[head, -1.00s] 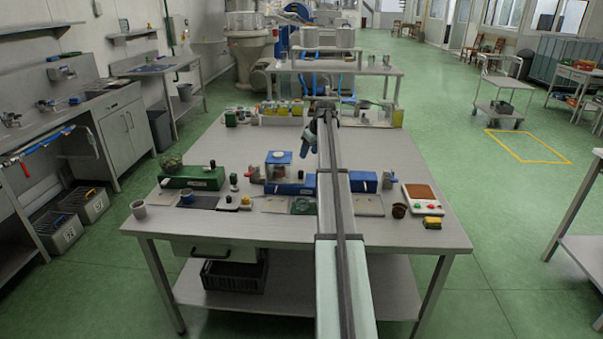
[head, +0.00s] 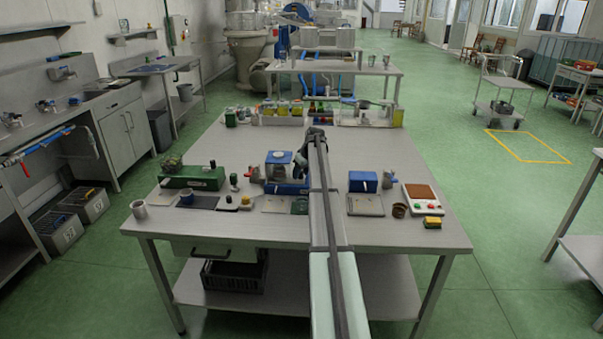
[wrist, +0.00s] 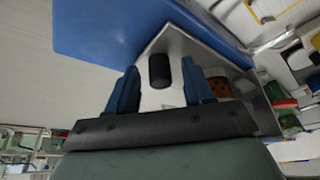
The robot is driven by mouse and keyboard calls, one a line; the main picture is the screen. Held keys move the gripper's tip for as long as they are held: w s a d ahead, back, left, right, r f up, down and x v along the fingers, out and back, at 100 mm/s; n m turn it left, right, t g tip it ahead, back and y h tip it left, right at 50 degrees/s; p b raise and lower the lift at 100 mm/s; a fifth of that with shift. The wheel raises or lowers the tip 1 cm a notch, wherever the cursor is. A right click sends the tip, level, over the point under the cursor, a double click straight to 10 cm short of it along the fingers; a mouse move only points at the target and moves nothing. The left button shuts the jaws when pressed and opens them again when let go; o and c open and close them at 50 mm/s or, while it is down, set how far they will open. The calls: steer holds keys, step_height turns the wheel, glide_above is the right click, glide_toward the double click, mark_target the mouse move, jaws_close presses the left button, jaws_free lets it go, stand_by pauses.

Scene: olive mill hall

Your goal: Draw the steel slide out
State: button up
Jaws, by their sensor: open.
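In the wrist view a black cylindrical knob (wrist: 160,70) stands between the fingertips of my gripper (wrist: 160,88), with gaps on both sides. The gripper is open, its two blue fingers apart. Behind the knob is a pale grey steel plate, seemingly the steel slide (wrist: 183,45), along a blue body (wrist: 120,25). In the head view my gripper (head: 302,163) is low over the table, beside a blue-topped device (head: 279,157) with a blue base (head: 285,188). My arm hides part of that area, and the knob cannot be made out there.
On the table (head: 230,225) stand a green block (head: 192,178) at left, a blue box (head: 362,181) right of my arm, a brown pot (head: 400,210) and a button panel (head: 421,197). Bottles stand in racks at the back. The table's middle behind the devices is clear.

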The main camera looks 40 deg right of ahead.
steer(key=shift+c, duration=0.2)
jaws_close()
stand_by(0.3)
